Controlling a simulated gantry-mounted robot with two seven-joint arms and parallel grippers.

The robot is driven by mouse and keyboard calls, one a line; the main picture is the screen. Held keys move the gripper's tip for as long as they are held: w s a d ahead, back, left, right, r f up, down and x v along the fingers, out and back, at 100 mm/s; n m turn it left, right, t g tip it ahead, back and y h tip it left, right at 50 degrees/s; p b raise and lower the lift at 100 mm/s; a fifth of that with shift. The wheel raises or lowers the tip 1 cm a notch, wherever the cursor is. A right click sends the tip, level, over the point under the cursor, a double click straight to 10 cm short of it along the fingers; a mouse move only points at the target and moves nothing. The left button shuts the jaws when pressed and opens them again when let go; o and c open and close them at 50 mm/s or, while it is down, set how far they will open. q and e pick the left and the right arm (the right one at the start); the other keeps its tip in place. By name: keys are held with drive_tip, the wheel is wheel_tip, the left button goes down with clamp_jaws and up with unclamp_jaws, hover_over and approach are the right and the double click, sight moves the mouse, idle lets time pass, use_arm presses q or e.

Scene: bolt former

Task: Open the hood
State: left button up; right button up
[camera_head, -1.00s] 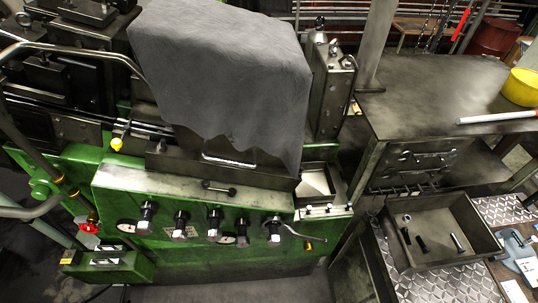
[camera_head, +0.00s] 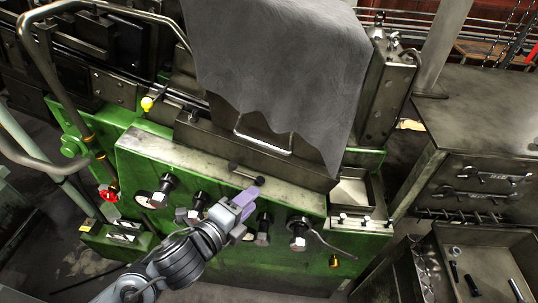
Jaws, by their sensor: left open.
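The hood (camera_head: 256,126) of the green machine is a dark metal cover, mostly hidden under a grey cloth (camera_head: 280,60). It is down. Its silver bar handle (camera_head: 263,143) shows just below the cloth's lower edge. My left gripper (camera_head: 248,199) has purple fingers and is open and empty. It is in front of the machine's front panel, below the handle in the picture and apart from it. A short black lever (camera_head: 246,173) lies on the ledge between them in the picture. My right gripper is not in view.
Several black-and-silver knobs (camera_head: 262,230) line the green front panel, partly behind my left arm. A workbench (camera_head: 475,110) and a metal tray (camera_head: 440,262) with bolts are at the right.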

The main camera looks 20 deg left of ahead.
sight(262, 145)
use_arm(q)
drive_tip(key=w+a+r+m+t+b, duration=0.2)
drive_tip(key=w+r+m+t+b, duration=0.15)
drive_tip(key=r, duration=0.45)
drive_tip(key=shift+g+h, duration=0.35)
drive_tip(key=shift+h, duration=0.05)
drive_tip(key=p+x, duration=0.1)
drive_tip(key=x, duration=0.8)
drive_tip(key=shift+w+f, duration=0.15)
drive_tip(key=shift+w, duration=0.05)
drive_tip(key=shift+w+d+f+p, duration=0.15)
drive_tip(key=shift+w+p, duration=0.15)
drive_tip(key=shift+w, duration=0.3)
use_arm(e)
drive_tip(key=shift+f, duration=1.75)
use_arm(q)
clamp_jaws()
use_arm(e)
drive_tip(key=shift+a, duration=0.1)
